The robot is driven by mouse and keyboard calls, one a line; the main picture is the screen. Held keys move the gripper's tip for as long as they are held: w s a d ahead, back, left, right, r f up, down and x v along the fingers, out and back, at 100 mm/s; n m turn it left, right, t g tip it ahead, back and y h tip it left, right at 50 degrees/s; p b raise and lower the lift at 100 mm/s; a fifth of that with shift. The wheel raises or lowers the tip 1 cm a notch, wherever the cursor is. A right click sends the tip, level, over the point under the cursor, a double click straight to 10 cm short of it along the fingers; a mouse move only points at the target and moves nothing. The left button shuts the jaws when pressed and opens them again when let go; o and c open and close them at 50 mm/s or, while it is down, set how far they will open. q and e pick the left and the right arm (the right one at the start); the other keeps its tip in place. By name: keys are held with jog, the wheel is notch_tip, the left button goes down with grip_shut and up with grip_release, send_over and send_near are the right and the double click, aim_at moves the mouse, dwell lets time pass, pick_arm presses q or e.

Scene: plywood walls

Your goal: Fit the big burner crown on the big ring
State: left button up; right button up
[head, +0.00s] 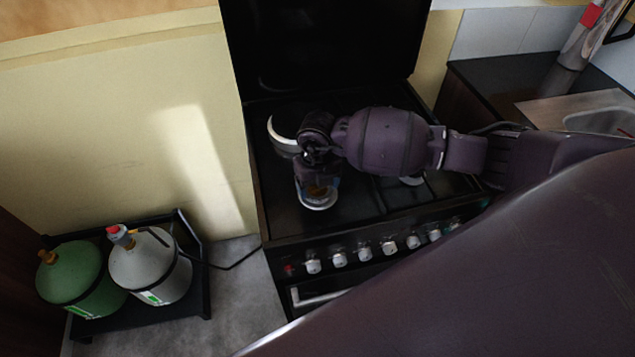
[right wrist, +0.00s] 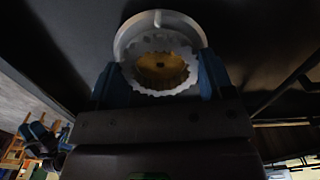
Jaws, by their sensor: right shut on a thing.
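My right gripper (head: 317,188) points down over the front left of the black stove top. In the right wrist view its blue fingers (right wrist: 160,80) are shut on the big burner crown (right wrist: 137,84), a grey toothed ring. A pale, wider ring (head: 319,207) shows just below the gripper in the head view. It shows in the right wrist view as a silver ring (right wrist: 160,20) behind the crown. A brass-coloured part is visible through the crown's opening. I cannot tell whether crown and ring touch. My left gripper is not in view.
Another pale round piece (head: 281,138) lies farther back left on the stove (head: 352,219). A further small one (head: 412,181) is partly hidden under my right arm. Knobs line the stove front. Green (head: 70,272) and grey (head: 150,267) gas cylinders stand at left.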

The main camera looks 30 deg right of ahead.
jog(key=shift+f, duration=0.3)
jog(key=o, duration=0.9)
jog(key=shift+o, duration=0.2)
notch_tip(320, 180, up, 11)
jog(key=shift+s+f, duration=0.1)
